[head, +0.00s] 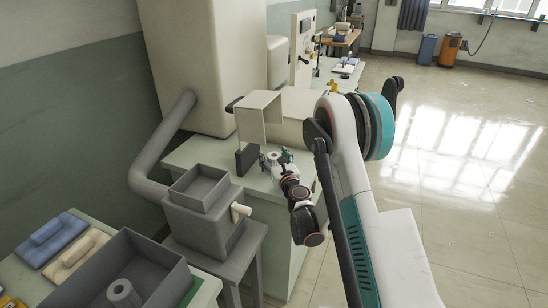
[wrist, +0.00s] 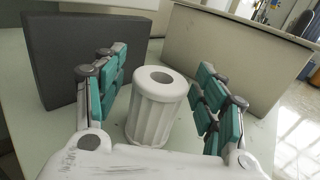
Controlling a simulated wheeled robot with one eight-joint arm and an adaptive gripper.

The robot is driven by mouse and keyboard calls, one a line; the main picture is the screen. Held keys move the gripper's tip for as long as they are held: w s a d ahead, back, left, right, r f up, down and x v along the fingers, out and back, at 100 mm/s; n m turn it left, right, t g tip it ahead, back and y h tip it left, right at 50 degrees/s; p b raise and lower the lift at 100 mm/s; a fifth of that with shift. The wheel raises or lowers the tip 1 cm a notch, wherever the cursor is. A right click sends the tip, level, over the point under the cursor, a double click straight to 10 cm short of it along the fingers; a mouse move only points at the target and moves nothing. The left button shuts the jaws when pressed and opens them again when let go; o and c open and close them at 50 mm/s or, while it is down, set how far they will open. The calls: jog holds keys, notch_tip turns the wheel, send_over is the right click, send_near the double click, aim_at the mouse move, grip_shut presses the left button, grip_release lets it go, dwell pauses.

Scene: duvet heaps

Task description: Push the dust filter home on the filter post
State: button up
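The dust filter (wrist: 157,108), a white fluted cylinder with a round hole in its top, stands upright on the pale bench top in the wrist view. In the head view it is small and partly covered by my gripper (head: 277,160). My gripper (wrist: 157,92) is open, with one teal-padded finger on each side of the filter and a visible gap at both sides. I cannot make out a filter post under or inside the filter. A grey flared hub with a hole (head: 121,292) stands in the dark tray; I cannot tell whether it is the post.
The floor at right is clear.

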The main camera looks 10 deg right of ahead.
jog(key=shift+r, duration=0.1)
dwell(0.6)
jog(key=s+d+r+m+h, duration=0.2)
jog(key=d+r+m, duration=0.1)
jog(key=r+m, duration=0.35)
jog(key=s+d+r+m+h, duration=0.2)
jog(key=r+m, duration=0.3)
jog(key=r, duration=0.3)
jog(key=s+d+r+m+g+h, duration=0.2)
jog(key=s+d+r+m+g, duration=0.1)
jog(key=s+r+m, duration=0.55)
jog(key=s+a+f+m+g+y, duration=0.1)
jog(key=s+m, duration=0.4)
jog(key=s, duration=0.6)
jog(key=s+a+f+m+g+y, duration=0.2)
jog(key=s+a+f+m+g, duration=0.2)
jog(key=s, duration=0.8)
jog(key=s+a+f+m+g+y, duration=0.1)
jog(key=s+a+f+m+g, duration=0.2)
jog(key=s+m, duration=0.5)
jog(key=s, duration=0.3)
jog(key=shift+s, duration=0.35)
jog(key=shift+f, duration=0.1)
